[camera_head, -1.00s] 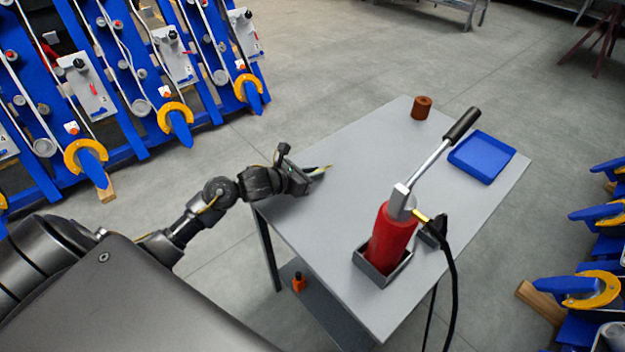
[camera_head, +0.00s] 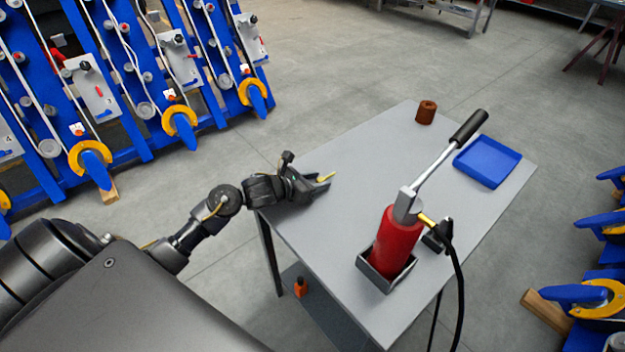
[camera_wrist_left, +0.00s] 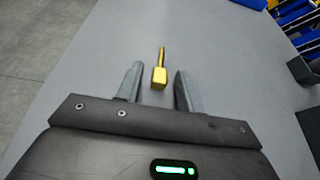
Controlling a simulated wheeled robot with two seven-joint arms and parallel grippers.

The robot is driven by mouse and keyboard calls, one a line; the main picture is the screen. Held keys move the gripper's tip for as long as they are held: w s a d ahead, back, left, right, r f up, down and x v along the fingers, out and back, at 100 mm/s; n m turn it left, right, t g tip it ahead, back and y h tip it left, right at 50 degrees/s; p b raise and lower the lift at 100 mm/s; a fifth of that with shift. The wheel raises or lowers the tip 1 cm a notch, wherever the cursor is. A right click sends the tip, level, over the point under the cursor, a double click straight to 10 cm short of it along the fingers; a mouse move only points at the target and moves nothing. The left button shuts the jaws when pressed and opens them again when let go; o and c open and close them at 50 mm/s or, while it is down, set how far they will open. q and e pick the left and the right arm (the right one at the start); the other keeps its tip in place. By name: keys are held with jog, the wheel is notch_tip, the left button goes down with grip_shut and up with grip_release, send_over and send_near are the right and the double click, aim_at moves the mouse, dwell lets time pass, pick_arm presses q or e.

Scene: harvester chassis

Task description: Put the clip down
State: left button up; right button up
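The clip (camera_head: 326,177) is a small brass-yellow piece with a block-like end and a thin stem. In the left wrist view the clip (camera_wrist_left: 160,72) lies over the grey table top (camera_wrist_left: 225,60), its stem pointing away from me. My left gripper (camera_head: 318,184) is low over the table's left edge area. In the left wrist view the left gripper (camera_wrist_left: 157,80) is open, with a gap on each side of the clip, so neither finger touches it. My right gripper is not in view.
A red hand pump (camera_head: 394,240) with a long lever stands in a grey holder on the table. A blue tray (camera_head: 487,162) and a brown cylinder (camera_head: 426,112) are farther back. The table's middle is clear. Blue racks (camera_head: 140,75) stand at the left.

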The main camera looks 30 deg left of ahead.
pick_arm(q)
jog(key=shift+r, duration=0.25)
jog(key=b+v, duration=0.1)
jog(key=v, duration=0.9)
jog(key=shift+s+a, duration=0.15)
jog(key=shift+s, duration=0.25)
jog(key=shift+s+a+r, duration=0.15)
jog(key=shift+s+r, duration=0.1)
jog(key=shift+s, duration=0.25)
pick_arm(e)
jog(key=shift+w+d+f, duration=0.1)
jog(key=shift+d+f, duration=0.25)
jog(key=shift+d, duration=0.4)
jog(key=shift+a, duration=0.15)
